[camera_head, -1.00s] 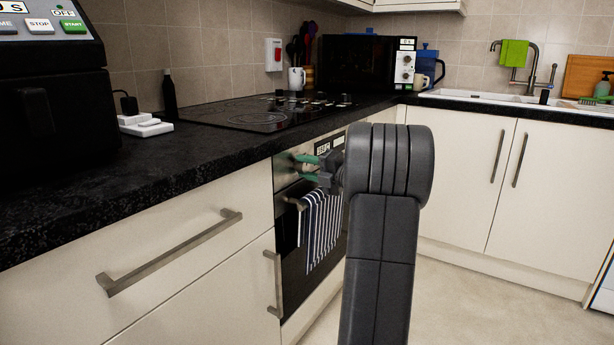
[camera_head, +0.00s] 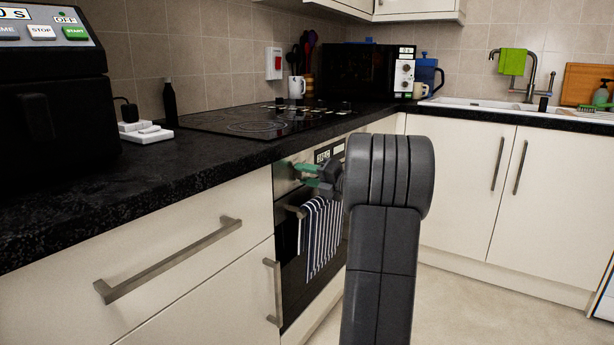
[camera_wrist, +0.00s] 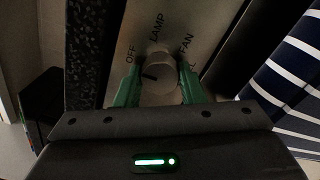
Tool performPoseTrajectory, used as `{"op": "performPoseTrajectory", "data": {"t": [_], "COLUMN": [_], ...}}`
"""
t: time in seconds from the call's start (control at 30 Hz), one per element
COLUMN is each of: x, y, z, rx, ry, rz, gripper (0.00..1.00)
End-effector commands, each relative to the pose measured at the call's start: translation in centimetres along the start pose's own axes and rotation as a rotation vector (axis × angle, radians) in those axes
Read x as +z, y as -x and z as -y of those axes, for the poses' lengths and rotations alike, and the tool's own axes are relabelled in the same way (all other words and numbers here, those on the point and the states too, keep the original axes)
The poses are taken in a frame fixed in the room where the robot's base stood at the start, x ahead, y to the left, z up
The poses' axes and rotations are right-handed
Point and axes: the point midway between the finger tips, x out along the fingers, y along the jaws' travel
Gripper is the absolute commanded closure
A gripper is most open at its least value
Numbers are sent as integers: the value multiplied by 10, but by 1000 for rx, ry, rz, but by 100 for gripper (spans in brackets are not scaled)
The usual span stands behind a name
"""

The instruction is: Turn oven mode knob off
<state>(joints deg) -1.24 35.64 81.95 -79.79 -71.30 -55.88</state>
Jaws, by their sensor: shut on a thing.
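The oven mode knob (camera_wrist: 160,88) is a round metallic knob on the oven's steel control panel (camera_wrist: 120,30). The labels OFF, LAMP and FAN are printed around it; a further label is partly hidden. A dark mark on the knob points to the left, near the OFF side; I cannot tell whether it lines up exactly. My gripper (camera_wrist: 160,90) has green fingers on both sides of the knob and is shut on it. In the head view my gripper (camera_head: 306,175) is at the left of the oven front (camera_head: 290,240), and the knob is hidden there.
A striped towel (camera_head: 321,235) hangs on the oven handle just below my gripper. The black worktop (camera_head: 215,160) with the hob (camera_head: 255,121) juts above the panel. Drawer handles (camera_head: 170,262) stick out at left. The floor at right (camera_head: 470,305) is clear.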

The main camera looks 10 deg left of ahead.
Motion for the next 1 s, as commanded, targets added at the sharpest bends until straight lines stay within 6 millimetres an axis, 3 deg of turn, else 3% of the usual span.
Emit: {"op": "performPoseTrajectory", "data": {"t": [0.03, 0.13, 0.53, 1.0], "x": [-1, -1, 1, 1], "y": [0, 0, 9, 108], "z": [2, 2, -1, -1], "rx": [-2, -2, -1, -4], "ry": [-1, -1, -1, -3], "rz": [-2, -2, 0, 2], "gripper": [61, 43, 43, 43]}}
